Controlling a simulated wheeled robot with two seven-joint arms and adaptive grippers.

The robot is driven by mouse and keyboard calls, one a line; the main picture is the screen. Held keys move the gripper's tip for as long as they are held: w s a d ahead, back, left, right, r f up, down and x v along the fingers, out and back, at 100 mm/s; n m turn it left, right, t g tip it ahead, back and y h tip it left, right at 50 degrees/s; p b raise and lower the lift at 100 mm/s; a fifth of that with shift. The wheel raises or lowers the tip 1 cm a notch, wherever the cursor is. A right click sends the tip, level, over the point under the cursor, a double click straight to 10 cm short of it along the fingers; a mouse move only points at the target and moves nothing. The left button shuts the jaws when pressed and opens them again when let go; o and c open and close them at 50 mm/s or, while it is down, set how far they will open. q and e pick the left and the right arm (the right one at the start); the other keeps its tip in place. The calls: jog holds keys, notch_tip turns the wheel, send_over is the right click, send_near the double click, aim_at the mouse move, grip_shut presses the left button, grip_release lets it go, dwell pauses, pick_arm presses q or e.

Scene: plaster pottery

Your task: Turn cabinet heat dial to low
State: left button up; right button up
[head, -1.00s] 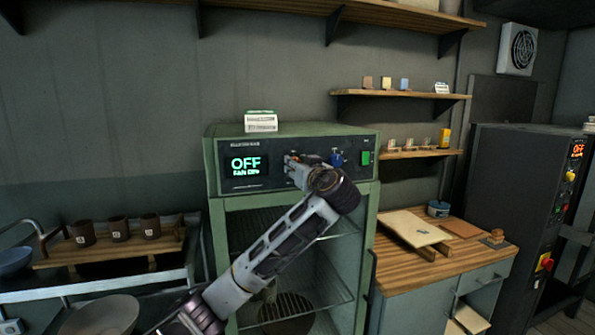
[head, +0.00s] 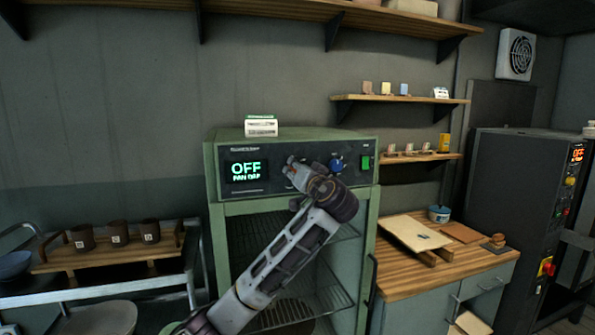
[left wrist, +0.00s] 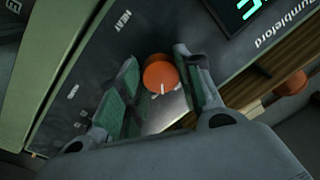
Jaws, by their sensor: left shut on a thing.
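The green drying cabinet (head: 212,185) stands in the middle of the head view, its display (head: 246,171) reading OFF. My left gripper (head: 292,168) is at its dark control panel, and the gripper and wrist hide the heat dial there. In the left wrist view, the orange heat dial (left wrist: 160,74) sits between the two fingers of my left gripper (left wrist: 162,68), which is shut on it. A white mark on the dial points toward the bottom of that picture. The HEAT label (left wrist: 122,22) is on the panel beside it. My right gripper is not in view.
A blue knob (head: 337,163) and a green switch (head: 365,162) are close to the right of my gripper. A small white box (head: 261,127) sits on the cabinet top. A wooden workbench (head: 395,282) stands at right, and a shelf with several cups (head: 118,234) at left.

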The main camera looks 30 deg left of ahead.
pick_arm(q)
jog(key=shift+m+p, duration=0.3)
jog(key=shift+m, duration=0.8)
jog(key=o, duration=1.1)
jog(key=shift+c, duration=0.2)
jog(key=v, duration=1.2)
jog(key=shift+f, duration=0.1)
